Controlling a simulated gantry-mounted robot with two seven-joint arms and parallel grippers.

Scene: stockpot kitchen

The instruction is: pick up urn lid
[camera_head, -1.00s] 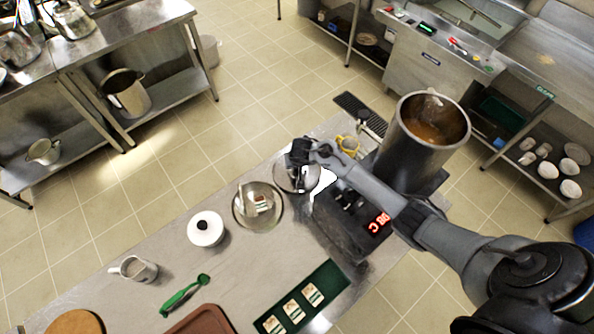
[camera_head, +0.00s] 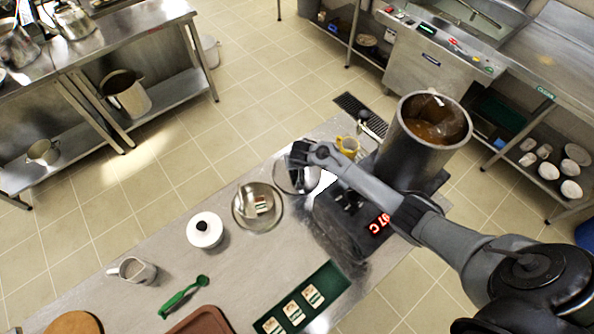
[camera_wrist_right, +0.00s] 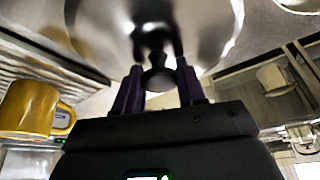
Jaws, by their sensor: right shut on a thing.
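The urn lid (camera_head: 288,182) is a round, shiny metal disc at the back edge of the steel table, partly hidden by my right arm. My right gripper (camera_head: 299,153) is over it in the head view. In the right wrist view, the lid (camera_wrist_right: 205,25) fills the top, and its dark knob (camera_wrist_right: 158,76) sits between the two fingers of my right gripper (camera_wrist_right: 158,88). The gripper is shut on this knob. I cannot tell whether the lid touches the table. The large metal urn (camera_head: 422,150), open with brown liquid inside, stands on the right. My left gripper is not in view.
A metal bowl (camera_head: 240,220) stands beside the lid, with a white lidded pot (camera_head: 205,231) further left. A yellow mug (camera_head: 347,146) is near the urn; it also shows in the wrist view (camera_wrist_right: 28,108). A black heater with red digits (camera_head: 350,225) is close on the right.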

